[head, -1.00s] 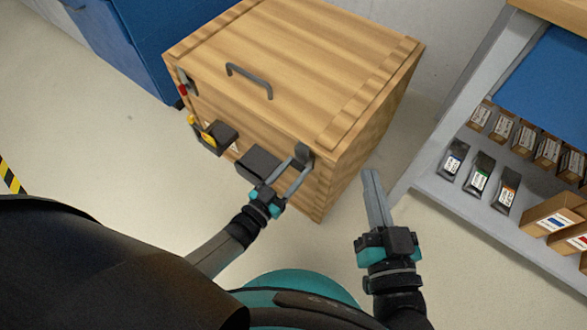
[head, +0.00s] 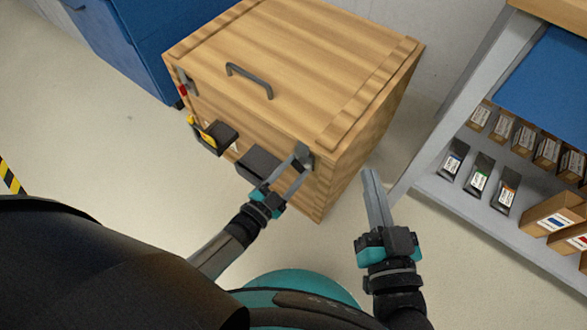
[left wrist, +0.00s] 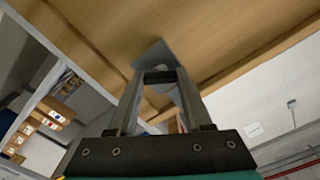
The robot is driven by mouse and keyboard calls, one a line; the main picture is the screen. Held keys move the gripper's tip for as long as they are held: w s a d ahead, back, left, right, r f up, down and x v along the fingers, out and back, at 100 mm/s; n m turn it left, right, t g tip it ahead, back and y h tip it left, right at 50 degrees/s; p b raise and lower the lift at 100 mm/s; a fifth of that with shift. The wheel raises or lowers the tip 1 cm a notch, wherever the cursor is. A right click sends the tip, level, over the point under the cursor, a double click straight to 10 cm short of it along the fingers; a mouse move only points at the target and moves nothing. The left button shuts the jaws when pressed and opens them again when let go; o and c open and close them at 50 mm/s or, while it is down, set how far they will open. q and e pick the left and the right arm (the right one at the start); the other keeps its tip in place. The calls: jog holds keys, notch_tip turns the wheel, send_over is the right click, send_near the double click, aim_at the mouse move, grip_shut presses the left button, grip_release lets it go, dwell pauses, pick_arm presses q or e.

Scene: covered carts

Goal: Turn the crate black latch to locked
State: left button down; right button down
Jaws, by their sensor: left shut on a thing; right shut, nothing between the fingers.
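The wooden crate (head: 285,75) stands on the floor with a lid and a grey bar handle (head: 249,80) on top. The black latch (head: 303,151) is at the upper right corner of its front face. My left gripper (head: 298,163) is shut on this latch, its fingers partly covering it. In the left wrist view the latch (left wrist: 160,76) shows as a dark piece between the fingertips, against the wood. My right gripper (head: 370,175) is shut and empty, beside the crate's right side and apart from it.
A second latch with a red part (head: 183,88) is at the crate's left front corner. Black boxes (head: 257,163), one with yellow things, hang on the front. A shelf unit (head: 480,200) with small boxes stands right. A blue cabinet (head: 130,45) stands behind left.

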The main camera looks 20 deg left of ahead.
pick_arm(q)
jog(key=m, duration=1)
jog(key=shift+m, duration=0.3)
dwell(0.4)
jog(key=shift+c, duration=1.6)
grip_release()
jog(key=shift+s, duration=0.1)
jog(key=p+v, duration=0.2)
jog(key=v, duration=1.3)
pick_arm(e)
jog(key=d+f+g+h, duration=0.1)
jog(key=g, duration=0.1)
jog(key=w+d+f+g, duration=0.1)
jog(key=g, duration=0.1)
jog(key=shift+d+f+n+h, duration=0.3)
jog(key=shift+d+n+h, duration=0.1)
